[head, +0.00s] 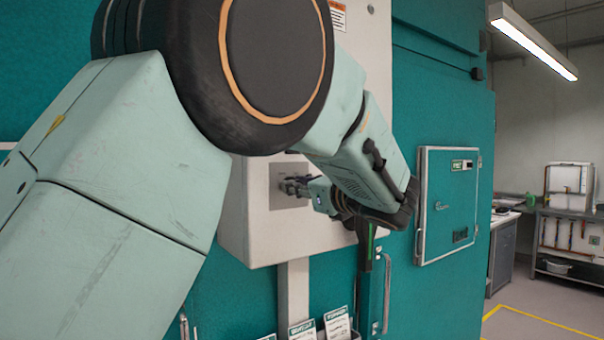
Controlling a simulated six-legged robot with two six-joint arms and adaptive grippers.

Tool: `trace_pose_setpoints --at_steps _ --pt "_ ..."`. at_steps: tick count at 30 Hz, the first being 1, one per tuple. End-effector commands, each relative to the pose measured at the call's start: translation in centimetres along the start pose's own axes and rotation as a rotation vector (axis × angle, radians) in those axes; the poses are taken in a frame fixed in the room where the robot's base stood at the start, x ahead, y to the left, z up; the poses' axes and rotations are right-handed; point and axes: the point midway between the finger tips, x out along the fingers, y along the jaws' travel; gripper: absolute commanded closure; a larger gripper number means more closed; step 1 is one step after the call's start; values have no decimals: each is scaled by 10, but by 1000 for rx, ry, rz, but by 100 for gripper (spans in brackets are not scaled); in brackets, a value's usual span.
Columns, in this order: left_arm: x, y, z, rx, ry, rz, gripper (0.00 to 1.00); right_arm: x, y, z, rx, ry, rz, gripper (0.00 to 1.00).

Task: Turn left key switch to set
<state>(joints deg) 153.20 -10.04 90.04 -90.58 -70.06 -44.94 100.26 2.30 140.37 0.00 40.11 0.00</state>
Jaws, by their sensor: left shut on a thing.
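The key switch sits on a small grey plate (282,191) on the front of a pale grey control box (290,240). My left arm reaches in from the left and bends back toward the box. My left gripper (297,187) is at the plate, shut on the switch's key. The fingers and wrist cover the key, so its angle and any position marks cannot be read. My right gripper is not in view.
The box is mounted on a teal chamber wall (250,300). A small teal hatch with a pale frame (450,205) is to the right. Label cards (337,322) sit below the box. A bench (570,215) and open floor with a yellow line lie at far right.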

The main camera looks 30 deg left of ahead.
Motion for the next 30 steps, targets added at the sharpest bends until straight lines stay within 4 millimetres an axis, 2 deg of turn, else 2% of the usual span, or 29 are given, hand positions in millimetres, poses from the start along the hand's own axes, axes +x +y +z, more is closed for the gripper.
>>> trace_pose_setpoints --at_steps 1,3,9,21,30 --pt "0 -2 6 45 1 1 100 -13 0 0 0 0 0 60" --pt "0 -2 6 111 1 1 100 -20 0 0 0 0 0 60" --pt "0 -3 4 299 0 0 100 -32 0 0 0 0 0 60" --pt "0 -5 2 629 -3 -1 100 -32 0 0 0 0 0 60" --pt "0 -6 2 772 -5 -1 100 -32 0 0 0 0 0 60"
